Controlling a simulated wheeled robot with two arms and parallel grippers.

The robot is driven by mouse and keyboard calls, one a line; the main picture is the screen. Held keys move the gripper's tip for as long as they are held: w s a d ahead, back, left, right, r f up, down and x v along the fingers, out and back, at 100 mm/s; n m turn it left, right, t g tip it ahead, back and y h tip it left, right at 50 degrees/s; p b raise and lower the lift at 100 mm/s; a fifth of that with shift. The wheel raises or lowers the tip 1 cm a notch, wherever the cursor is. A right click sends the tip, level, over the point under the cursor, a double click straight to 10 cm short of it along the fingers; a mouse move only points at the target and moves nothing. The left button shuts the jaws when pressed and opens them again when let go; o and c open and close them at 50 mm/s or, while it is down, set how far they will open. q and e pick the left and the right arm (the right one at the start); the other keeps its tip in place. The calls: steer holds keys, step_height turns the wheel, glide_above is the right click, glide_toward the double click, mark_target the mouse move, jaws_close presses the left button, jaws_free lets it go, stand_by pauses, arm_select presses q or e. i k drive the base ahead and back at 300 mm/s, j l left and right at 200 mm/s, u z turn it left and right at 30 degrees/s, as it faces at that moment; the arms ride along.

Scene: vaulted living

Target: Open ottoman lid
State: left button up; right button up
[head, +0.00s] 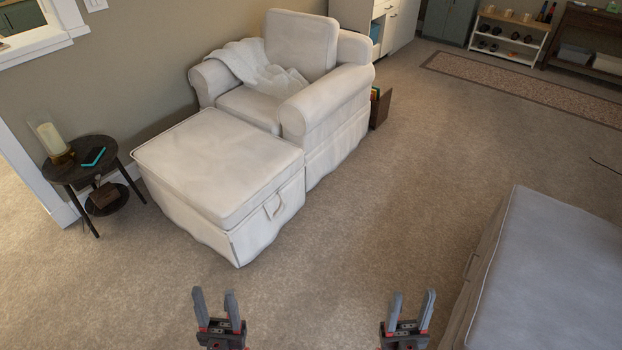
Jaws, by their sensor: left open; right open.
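The white ottoman (222,196) stands in front of a white armchair, left of centre in the head view. Its padded lid (205,160) lies flat and closed on the skirted base. A fabric loop handle (274,206) shows on its right side, just below the lid edge. My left gripper (214,300) is open and empty at the bottom of the view, nearer than the ottoman and apart from it. My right gripper (411,306) is open and empty, further right, also apart from the ottoman.
The armchair (325,110) with a throw blanket (255,64) stands behind the ottoman. A dark round side table (72,168) with a lamp is at left. A large grey upholstered piece (555,270) fills the lower right. Carpet (400,190) between them is clear.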

mark_target(223, 166)
steer(key=i+j+u, duration=0.1)
steer(key=u, duration=0.25)
steer(key=i+j+u, duration=0.1)
steer(key=i, duration=0.55)
steer(key=i+j+u, duration=0.1)
steer(key=i, duration=0.6)
steer(key=k+j, duration=0.05)
steer(key=j, duration=0.05)
